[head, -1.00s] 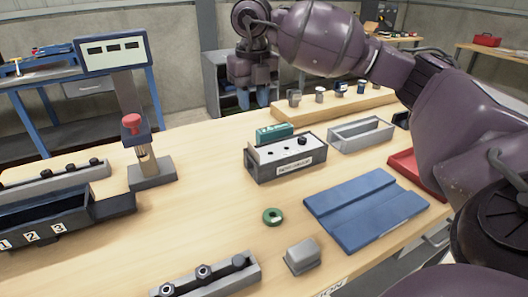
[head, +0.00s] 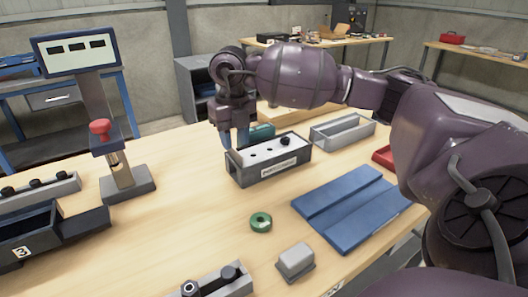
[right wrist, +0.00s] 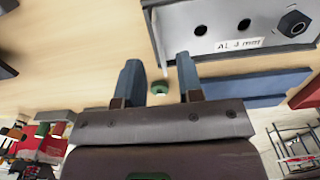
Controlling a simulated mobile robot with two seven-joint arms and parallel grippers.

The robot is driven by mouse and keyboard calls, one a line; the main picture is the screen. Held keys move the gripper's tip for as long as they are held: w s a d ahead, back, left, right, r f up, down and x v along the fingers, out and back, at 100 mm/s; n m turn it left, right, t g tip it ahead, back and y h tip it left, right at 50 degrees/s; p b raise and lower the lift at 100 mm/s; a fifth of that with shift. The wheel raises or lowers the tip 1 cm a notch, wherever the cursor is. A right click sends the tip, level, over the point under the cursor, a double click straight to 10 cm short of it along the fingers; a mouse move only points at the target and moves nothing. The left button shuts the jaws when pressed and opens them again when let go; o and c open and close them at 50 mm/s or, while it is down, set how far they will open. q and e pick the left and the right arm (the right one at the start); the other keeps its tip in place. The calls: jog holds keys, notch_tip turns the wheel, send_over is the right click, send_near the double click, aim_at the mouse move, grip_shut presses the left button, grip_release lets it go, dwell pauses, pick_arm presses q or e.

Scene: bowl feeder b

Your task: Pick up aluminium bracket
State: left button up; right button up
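I cannot make out an aluminium bracket for certain. A small grey metal block (head: 295,261) lies on the wooden table at the front. A grey box fixture (head: 268,164) with holes and a black knob stands mid-table; its label reads "AL 3 mm" in the right wrist view (right wrist: 232,32). My right gripper (head: 235,142) is low beside the left rear end of this fixture, fingers pointing down. In the right wrist view its two blue fingers (right wrist: 160,72) are apart with nothing held between them. My left gripper is out of view.
A green ring (head: 261,222) and a blue mat (head: 350,205) lie in front of the fixture. A teal box (head: 262,132) is behind it, an open grey tray (head: 343,131) to its right. A post with a red knob (head: 100,128) stands left. The left-centre tabletop is clear.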

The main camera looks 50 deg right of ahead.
aim_at(236, 151)
notch_tip(236, 151, down, 3)
jog(key=shift+w+f, duration=0.1)
grip_shut()
jog(key=shift+r, duration=0.2)
